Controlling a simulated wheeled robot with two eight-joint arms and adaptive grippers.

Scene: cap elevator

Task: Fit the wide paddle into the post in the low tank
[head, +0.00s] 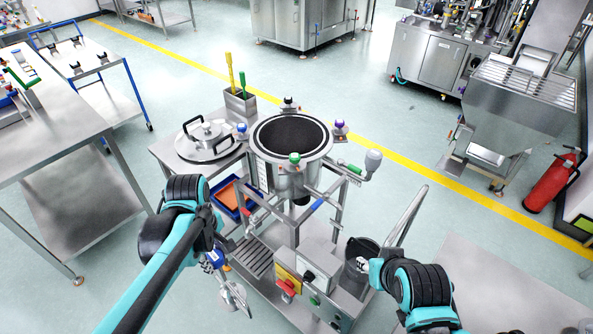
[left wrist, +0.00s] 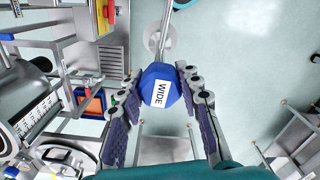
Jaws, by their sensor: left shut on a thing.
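The wide paddle has a blue knob with a white WIDE label (left wrist: 160,88), a thin metal shaft and a pale disc (left wrist: 160,40) at its far end. My left gripper (head: 215,257) is shut on the blue knob, with a finger on either side; the shaft hangs down and slants right in the head view. A round steel tank (head: 290,170) with a dark top opening stands on a frame, up and right of this gripper. No post shows inside it. I cannot tell whether this is the low tank. My right arm shows at lower right; its fingers are not clear beside a dark bucket.
A steel lid with black handles (head: 208,137) lies on the side table left of the tank. Coloured knobs surround the tank rim. A blue-edged orange tray (head: 229,196) and a control box (head: 310,285) with a red knob sit lower on the frame. The dark bucket (head: 356,280) stands to the right.

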